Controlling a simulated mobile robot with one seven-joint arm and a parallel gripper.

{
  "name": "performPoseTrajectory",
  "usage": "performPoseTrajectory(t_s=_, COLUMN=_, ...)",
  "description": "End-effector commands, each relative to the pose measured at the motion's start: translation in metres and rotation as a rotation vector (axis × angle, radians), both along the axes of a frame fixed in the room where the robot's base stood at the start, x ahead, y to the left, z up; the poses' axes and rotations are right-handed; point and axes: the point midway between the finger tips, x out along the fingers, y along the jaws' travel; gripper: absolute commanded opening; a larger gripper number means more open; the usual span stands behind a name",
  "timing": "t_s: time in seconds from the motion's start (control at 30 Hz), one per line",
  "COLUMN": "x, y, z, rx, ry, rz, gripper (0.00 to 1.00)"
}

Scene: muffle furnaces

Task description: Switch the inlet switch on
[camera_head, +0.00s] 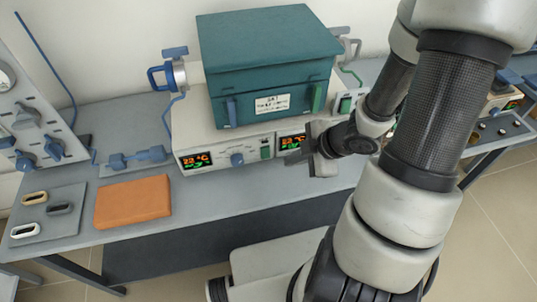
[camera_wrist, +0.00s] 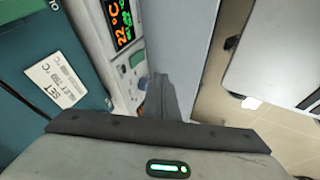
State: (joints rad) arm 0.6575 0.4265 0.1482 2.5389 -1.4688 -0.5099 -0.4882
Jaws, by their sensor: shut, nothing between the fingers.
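A teal muffle furnace (camera_head: 268,60) stands on a white control base (camera_head: 215,140) with orange-and-green displays. Its front carries a blue knob (camera_head: 237,160) and a small green switch (camera_head: 265,153); a larger green switch (camera_head: 345,104) is at the right. A blue-handled fitting (camera_head: 165,75) with a blue hose is on the left side. I cannot tell which is the inlet switch. My gripper (camera_head: 292,157) is shut and empty in front of the right display. In the wrist view its fingers (camera_wrist: 161,82) are beside the panel, near a small green switch (camera_wrist: 137,59); contact cannot be told.
A panel with knobs (camera_head: 35,110) stands at the left.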

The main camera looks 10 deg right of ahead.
Motion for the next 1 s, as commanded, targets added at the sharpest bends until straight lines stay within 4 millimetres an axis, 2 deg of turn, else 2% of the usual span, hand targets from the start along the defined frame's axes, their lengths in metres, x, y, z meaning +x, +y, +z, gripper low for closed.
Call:
performPoseTrajectory(t_s=0.13, x=0.002, y=0.001, z=-0.003, rx=0.0, ry=0.001, rz=-0.001, gripper=0.0)
performPoseTrajectory(t_s=0.27, x=0.007, y=0.006, z=-0.018, rx=0.0, ry=0.001, rz=-0.001, gripper=0.0)
performPoseTrajectory(t_s=0.67, x=0.044, y=0.036, z=-0.086, rx=0.0, ry=0.001, rz=-0.001, gripper=0.0)
performPoseTrajectory(t_s=0.8, x=0.066, y=0.036, z=-0.084, rx=-0.001, ry=-0.001, rz=-0.002, gripper=0.0)
performPoseTrajectory(t_s=1.0, x=0.082, y=0.036, z=-0.086, rx=-0.001, ry=0.0, rz=-0.002, gripper=0.0)
